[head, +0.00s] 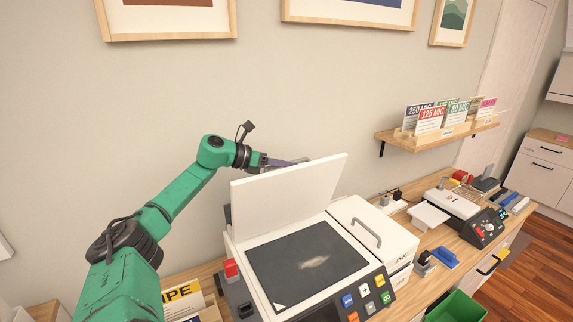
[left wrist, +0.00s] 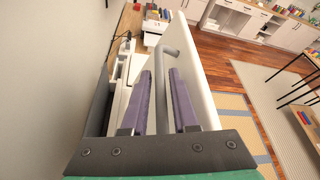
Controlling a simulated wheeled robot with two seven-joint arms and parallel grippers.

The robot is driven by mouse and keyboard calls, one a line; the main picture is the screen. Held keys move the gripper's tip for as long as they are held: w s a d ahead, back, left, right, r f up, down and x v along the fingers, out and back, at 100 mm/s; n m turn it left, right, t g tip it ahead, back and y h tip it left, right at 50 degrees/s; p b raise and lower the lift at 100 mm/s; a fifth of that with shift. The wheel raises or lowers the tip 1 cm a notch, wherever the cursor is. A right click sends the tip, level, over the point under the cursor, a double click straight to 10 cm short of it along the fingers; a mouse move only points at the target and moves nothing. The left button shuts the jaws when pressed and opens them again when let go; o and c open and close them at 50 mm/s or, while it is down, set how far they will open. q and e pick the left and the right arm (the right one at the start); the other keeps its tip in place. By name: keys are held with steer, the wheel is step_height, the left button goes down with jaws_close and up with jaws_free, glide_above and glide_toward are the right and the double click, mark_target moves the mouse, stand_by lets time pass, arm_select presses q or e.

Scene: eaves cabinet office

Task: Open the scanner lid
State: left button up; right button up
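The scanner (head: 310,262) stands on the wooden counter, its dark glass bed uncovered. Its white lid (head: 288,192) is raised, leaning back a little from upright. In the left wrist view, the purple fingers (left wrist: 160,72) lie on either side of a grey bar handle (left wrist: 162,85), with narrow gaps showing beside the bar. The lid also shows there as a white panel (left wrist: 195,65) to the right of the fingers. My right gripper is not in view.
A white box with a grey handle (head: 373,236) adjoins the scanner's right side. Farther right are another device (head: 457,207), a blue-handled stamp (head: 444,259) and a green bin (head: 457,307). A wall shelf with cards (head: 438,133) hangs above. The wall is close behind my left arm.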

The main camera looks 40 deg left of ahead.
arm_select(q)
steer(key=shift+a, duration=0.1)
steer(key=shift+s+a+b, duration=0.1)
steer(key=shift+s+b, duration=0.1)
steer(key=shift+b, duration=0.2)
steer(key=b+v, duration=0.9)
steer(key=v, duration=0.5)
